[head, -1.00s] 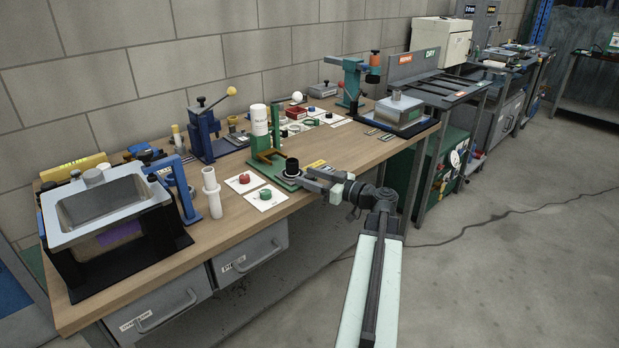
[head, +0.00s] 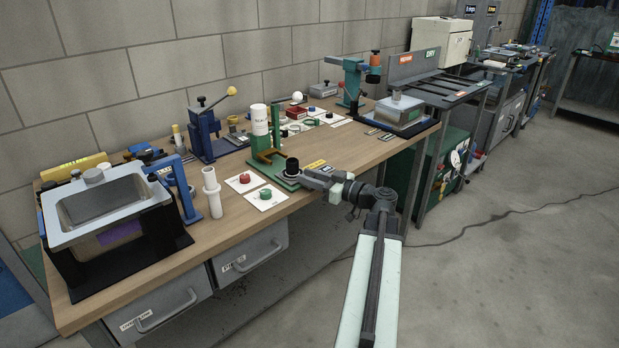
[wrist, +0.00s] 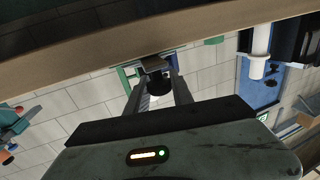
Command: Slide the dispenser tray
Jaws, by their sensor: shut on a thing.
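The dispenser is a green stand (head: 277,150) with a white labelled bottle (head: 260,122) held upright in it, near the front edge of the workbench. A black cup (head: 292,166) stands on the green tray (head: 285,183) at the dispenser's foot. My gripper (head: 304,178) reaches in from the right at the bench edge, with its jaws shut on the tray's front end. In the wrist view my gripper (wrist: 156,76) has a small grey block between its fingertips, and the black cup (wrist: 156,90) shows just beyond. The exact contact is partly hidden.
Red (head: 245,178) and green (head: 265,194) round pieces lie on white cards left of the tray. A white cylinder (head: 212,192) and a blue frame stand farther left. A yellow label lies on the bench behind my gripper.

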